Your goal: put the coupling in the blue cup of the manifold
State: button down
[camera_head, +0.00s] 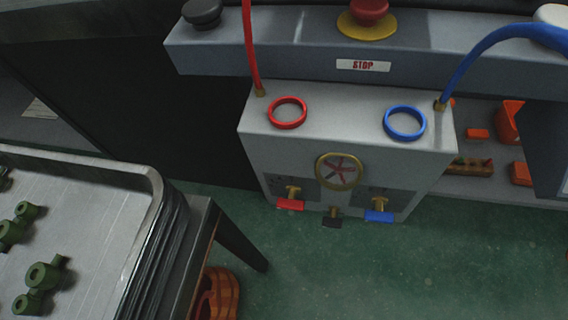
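The manifold (345,128) is a light grey box below the control panel. On its top are a red ring-shaped cup (288,112) at left and a blue ring-shaped cup (405,123) at right. Both look empty. Several green parts with a round body and a stub, apparently the couplings (43,275), lie on a metal tray (146,172) at the lower left. Some are cut off by the picture's left edge. My gripper is not in view, so its state and distance to these things do not show.
A red hose (251,45) and a blue hose (490,45) run into the manifold's top. Brass valves and a handwheel (339,171) stick out in front. A panel with a red stop button (369,11) stands behind. Green floor (330,275) is open in front; orange parts lie at right.

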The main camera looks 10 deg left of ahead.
aim_at(403, 125)
jog(key=u, duration=0.2)
jog(key=i, duration=0.95)
jog(key=z, duration=0.2)
jog(key=k, duration=0.7)
jog(key=u, duration=0.25)
jog(key=i, duration=0.75)
jog(key=z, duration=0.1)
